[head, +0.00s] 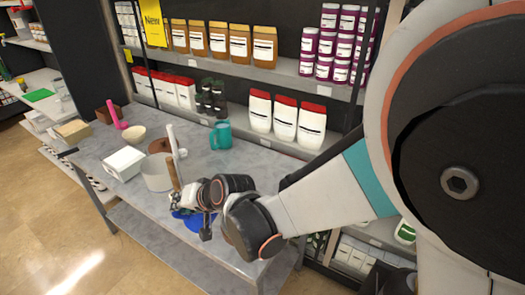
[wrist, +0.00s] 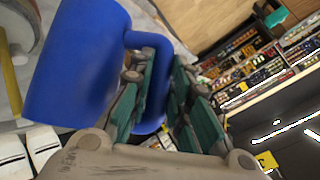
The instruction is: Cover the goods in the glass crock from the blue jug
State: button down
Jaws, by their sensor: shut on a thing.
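The blue jug (wrist: 78,65) fills the left of the wrist view, with its handle between the two teal-padded fingers of my gripper (wrist: 160,105). My gripper is shut on this handle. In the head view, the blue jug (head: 190,219) shows only partly below my gripper (head: 196,198), near the counter's front edge; its tilt and contents are hidden. A pale, see-through cylinder, apparently the glass crock (head: 156,176), stands on the counter just left of my gripper. I cannot make out the goods inside it.
A teal jug (head: 221,136) stands behind on the grey counter (head: 240,165). A white box (head: 123,163), a brown bowl-like thing (head: 159,146), a cream bowl (head: 133,134) and a pink tool (head: 117,118) are to the left. Stocked shelves (head: 290,82) rise behind the counter.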

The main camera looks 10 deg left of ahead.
jog(key=shift+w+r, duration=0.1)
jog(key=shift+r, duration=0.1)
jog(key=shift+w+d+r+p, duration=0.15)
jog(key=shift+d+r+p, duration=0.05)
jog(key=shift+r+p, duration=0.2)
jog(key=shift+r+g+y, duration=0.1)
jog(key=shift+g+y, duration=0.2)
jog(key=shift+w+d+r+m, duration=0.1)
jog(key=shift+d+r+m, duration=0.15)
jog(key=shift+m, duration=0.05)
jog(key=shift+w+d+y, duration=0.1)
jog(key=shift+w+y, duration=0.05)
jog(key=shift+y, duration=0.25)
